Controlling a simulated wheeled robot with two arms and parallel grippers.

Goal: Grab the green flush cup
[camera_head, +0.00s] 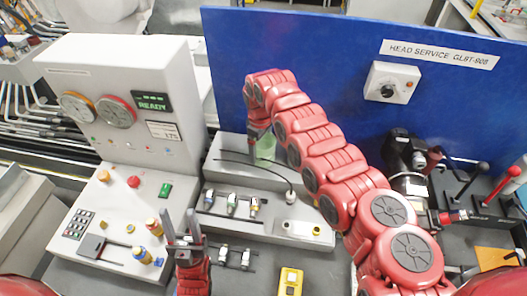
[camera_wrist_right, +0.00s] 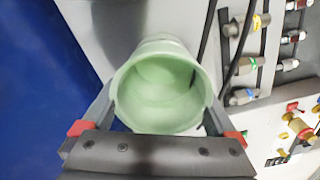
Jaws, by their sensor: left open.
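The green cup (camera_wrist_right: 158,88) fills the middle of the right wrist view, its round mouth facing the camera. In the head view the cup (camera_head: 265,147) is small and partly hidden by my right arm, on the grey bench by the blue panel. My right gripper (camera_wrist_right: 160,100) has one finger on each side of the cup, close against its rim; I cannot tell whether they press on it. My left gripper (camera_head: 185,238) is open and empty, low in the head view, away from the cup.
A grey console (camera_head: 120,100) with gauges and buttons stands at the left. A blue panel (camera_head: 310,70) rises behind the cup. Several small connectors (camera_head: 231,204) and a thin dark cable (camera_head: 245,163) lie near it. A yellow device (camera_head: 290,282) sits in front.

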